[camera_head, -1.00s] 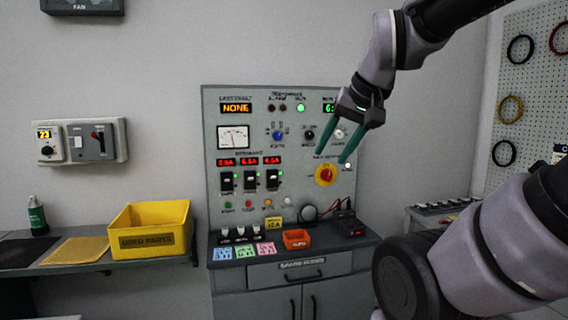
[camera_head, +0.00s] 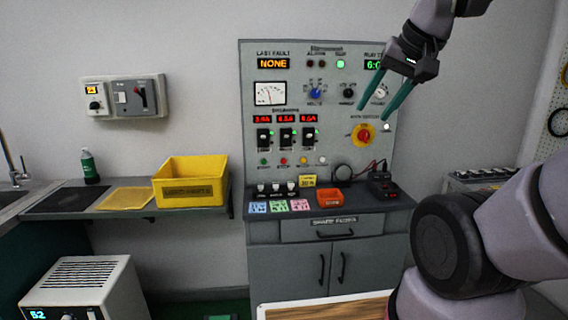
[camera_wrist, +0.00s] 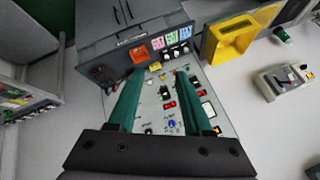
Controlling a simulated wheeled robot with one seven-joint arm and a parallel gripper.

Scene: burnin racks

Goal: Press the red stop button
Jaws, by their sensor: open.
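The grey control panel (camera_head: 335,90) stands upright against the wall. A small red button (camera_head: 283,161) sits in the row of small round buttons low on the panel, beside a green one (camera_head: 264,162); its label is too small to read. A larger red rotary knob on a yellow disc (camera_head: 364,133) is at the right of the panel. My gripper (camera_head: 380,115) is open and empty, with its two green fingers pointing down in front of the panel's upper right. The wrist view shows the spread fingers (camera_wrist: 153,80) with the panel between and beyond them; the red button is unclear there.
The cabinet below has a worktop (camera_head: 375,202) with an orange bin (camera_head: 329,199) and a dark device with cables (camera_head: 383,187). A yellow bin (camera_head: 190,182) stands on the shelf to the left. A wooden-topped surface (camera_head: 325,308) is in the foreground.

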